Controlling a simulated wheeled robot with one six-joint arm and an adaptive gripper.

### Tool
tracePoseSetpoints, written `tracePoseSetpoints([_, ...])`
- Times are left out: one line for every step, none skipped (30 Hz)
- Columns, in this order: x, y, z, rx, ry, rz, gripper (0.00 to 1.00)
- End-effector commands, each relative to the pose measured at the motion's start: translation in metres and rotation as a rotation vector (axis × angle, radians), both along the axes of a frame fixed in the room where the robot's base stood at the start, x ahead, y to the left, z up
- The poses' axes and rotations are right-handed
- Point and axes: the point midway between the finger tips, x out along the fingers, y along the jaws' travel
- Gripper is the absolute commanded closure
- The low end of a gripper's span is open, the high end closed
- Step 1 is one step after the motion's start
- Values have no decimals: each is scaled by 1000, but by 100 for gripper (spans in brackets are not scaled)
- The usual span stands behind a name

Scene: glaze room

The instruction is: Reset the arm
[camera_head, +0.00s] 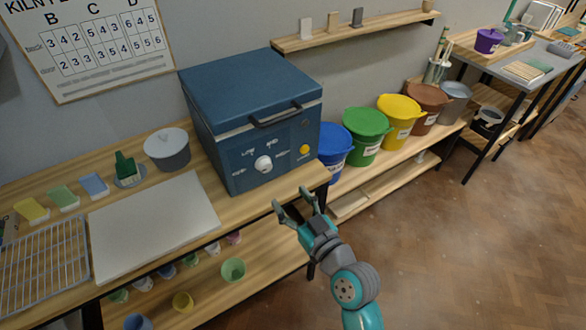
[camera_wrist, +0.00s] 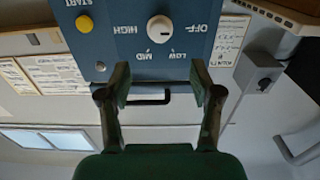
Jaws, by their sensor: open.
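My gripper (camera_head: 294,200) is in front of the blue kiln (camera_head: 262,140), just off the bench's front edge, with its fingers spread and nothing between them. It also shows in the wrist view, where its two open fingers (camera_wrist: 160,82) frame the kiln's black handle (camera_wrist: 152,99) in the background. The kiln front, upside down there, carries a white knob (camera_wrist: 160,29) among the words OFF, LOW, MID and HIGH, and a yellow START button (camera_wrist: 84,24). The kiln lid (camera_head: 250,85) looks shut. I see no contact between gripper and kiln.
Small cups stand on the shelf below. Coloured buckets, including a blue one (camera_head: 335,148), line the low shelf right of the kiln. The floor (camera_head: 450,250) at right is clear.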

Motion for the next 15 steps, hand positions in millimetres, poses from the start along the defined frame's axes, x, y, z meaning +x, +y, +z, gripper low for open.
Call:
tracePoseSetpoints([0, 0, 0, 0, 0, 0, 36])
tracePoseSetpoints([0, 0, 0, 0, 0, 0, 36])
tracePoseSetpoints([0, 0, 0, 0, 0, 0, 36])
tracePoseSetpoints([0, 0, 0, 0, 0, 0, 36])
tracePoseSetpoints([0, 0, -1, 0, 1, -1, 36])
tracePoseSetpoints([-2, -2, -3, -1, 4, -5, 36])
tracePoseSetpoints([-4, -4, -5, 0, 8, -10, 36])
tracePoseSetpoints([-6, -7, -9, 0, 14, -17, 36])
tracePoseSetpoints([-11, -12, -14, 0, 22, -30, 36])
tracePoseSetpoints([-15, -16, -20, 1, 30, -43, 36])
tracePoseSetpoints([-20, -21, -26, 1, 38, -57, 36])
tracePoseSetpoints([-28, -30, -35, 0, 53, -79, 36])
tracePoseSetpoints([-35, -36, -42, 0, 62, -97, 36])
tracePoseSetpoints([-43, -43, -49, 1, 73, -115, 36])
tracePoseSetpoints([-53, -53, -57, 1, 86, -141, 36])
